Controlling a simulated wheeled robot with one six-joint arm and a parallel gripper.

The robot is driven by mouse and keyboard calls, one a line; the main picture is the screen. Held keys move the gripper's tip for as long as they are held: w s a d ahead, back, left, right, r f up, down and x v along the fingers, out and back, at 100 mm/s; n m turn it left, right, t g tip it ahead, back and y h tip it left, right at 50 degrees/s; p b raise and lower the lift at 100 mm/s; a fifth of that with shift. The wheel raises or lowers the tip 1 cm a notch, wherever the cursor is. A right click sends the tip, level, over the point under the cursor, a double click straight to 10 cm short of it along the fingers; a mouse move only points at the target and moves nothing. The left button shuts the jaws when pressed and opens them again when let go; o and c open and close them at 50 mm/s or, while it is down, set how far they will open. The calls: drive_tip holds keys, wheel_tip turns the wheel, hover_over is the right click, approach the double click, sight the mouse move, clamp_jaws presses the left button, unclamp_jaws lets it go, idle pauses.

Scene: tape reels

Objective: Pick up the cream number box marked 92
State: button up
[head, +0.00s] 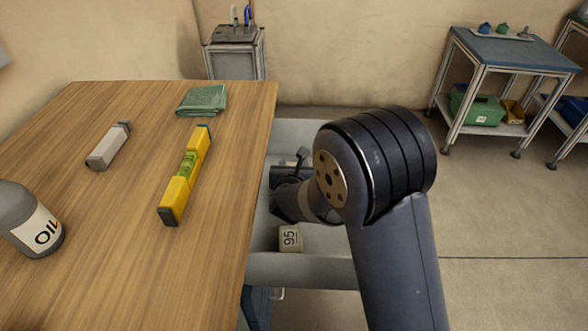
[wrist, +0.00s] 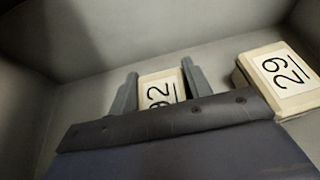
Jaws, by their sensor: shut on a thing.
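A cream number box (wrist: 161,90) sits between the two fingers of my gripper (wrist: 159,70) in the wrist view. Its black marking reads as 92, with the lower part cut off by my gripper's body. The fingers are shut on its sides. A second cream box (wrist: 282,75), apart to the right, reads as 29 with a line beside it. In the head view a cream box (head: 290,238) lies in the grey bin (head: 305,270); its number is small and hard to read. My arm hides the held box there.
The bin walls (wrist: 32,75) rise around the boxes. A wooden table (head: 130,215) stands at the left, bearing a yellow level (head: 186,175), a green cloth (head: 203,99), a grey block (head: 109,146) and an oil bottle (head: 30,220). Blue-topped carts (head: 515,50) stand back right; open floor lies before them.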

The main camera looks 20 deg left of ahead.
wheel_tip(320, 180, up, 2)
drive_tip(key=shift+r, duration=0.2)
drive_tip(key=shift+s+d+f+t+b, duration=0.15)
drive_tip(key=shift+f+t+b, duration=0.3)
drive_tip(key=shift+b, duration=0.3)
drive_tip(key=shift+s+f+y+b, duration=0.1)
drive_tip(key=shift+f+y+b, duration=0.15)
drive_tip(key=shift+b, duration=0.3)
drive_tip(key=shift+s+d+r+m+t+y+b, duration=0.15)
drive_tip(key=shift+m+t+y+b, duration=0.1)
drive_tip(key=shift+t+b, duration=0.25)
drive_tip(key=shift+s+d+f+m+t+y+b, duration=0.15)
drive_tip(key=shift+m+t+y+b, duration=0.1)
drive_tip(key=shift+t+b, duration=0.25)
drive_tip(key=s+d+r+p, duration=0.2)
drive_tip(key=s+d+r, duration=0.1)
drive_tip(key=r, duration=0.9)
drive_tip(key=s+d+g+p, duration=0.1)
drive_tip(key=s+d+p, duration=0.1)
drive_tip(key=s+d, duration=0.4)
drive_tip(key=s+d+r+n+g+h+p, duration=0.1)
drive_tip(key=s+d+p, duration=0.2)
drive_tip(key=s+d, duration=0.3)
drive_tip(key=s, duration=0.4)
drive_tip(key=shift+r+g, duration=0.3)
drive_tip(key=shift+g, duration=0.05)
